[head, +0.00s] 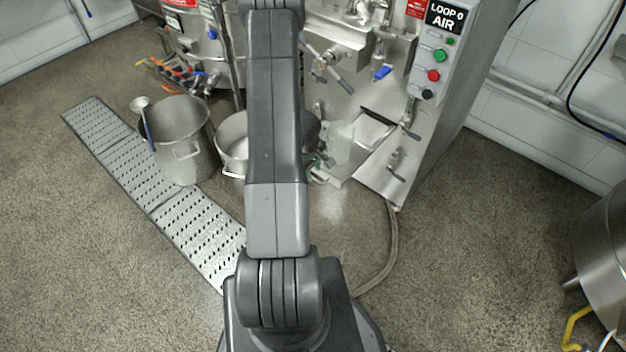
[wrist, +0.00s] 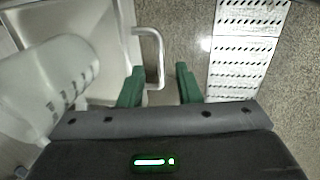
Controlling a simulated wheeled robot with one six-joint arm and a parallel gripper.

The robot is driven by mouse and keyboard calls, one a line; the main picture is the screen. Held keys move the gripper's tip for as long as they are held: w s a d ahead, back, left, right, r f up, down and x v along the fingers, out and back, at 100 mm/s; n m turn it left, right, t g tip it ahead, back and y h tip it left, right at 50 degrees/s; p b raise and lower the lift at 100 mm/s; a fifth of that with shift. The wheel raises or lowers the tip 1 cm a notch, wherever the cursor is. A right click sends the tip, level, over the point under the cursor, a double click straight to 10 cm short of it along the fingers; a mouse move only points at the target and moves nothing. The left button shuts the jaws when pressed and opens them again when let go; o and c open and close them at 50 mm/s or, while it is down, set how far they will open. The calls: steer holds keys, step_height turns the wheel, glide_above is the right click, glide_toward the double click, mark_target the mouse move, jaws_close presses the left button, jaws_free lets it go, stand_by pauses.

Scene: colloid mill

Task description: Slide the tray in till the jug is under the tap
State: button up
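The jug (wrist: 48,85), translucent white with dark graduation marks, is at the left of the wrist view, on the pale tray (wrist: 112,45). In the head view the jug (head: 341,143) is beside my arm, low in front of the machine. A silver U-shaped handle (wrist: 160,55) sticks out from the tray's right side in the wrist view. My gripper (wrist: 160,68) is open. Its green fingertips are on either side of the handle's outer bar in the picture; contact cannot be told. The head view mostly hides my gripper behind my arm. I cannot make out the tap for certain.
The steel machine (head: 345,85) has a blue-handled valve (head: 383,72) and a button panel (head: 437,68). A large steel pot (head: 185,150) with a ladle and a smaller pot (head: 233,145) stand left. A perforated drain cover (head: 190,225) runs along the floor. Open floor lies right.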

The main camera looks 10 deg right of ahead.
steer(key=shift+w+d+f+b, duration=0.1)
steer(key=shift+f+b, duration=0.2)
steer(key=shift+f, duration=0.4)
steer(key=shift+w+d+f+b, duration=0.1)
steer(key=shift+f+b, duration=0.2)
steer(key=shift+f, duration=0.35)
jaws_close()
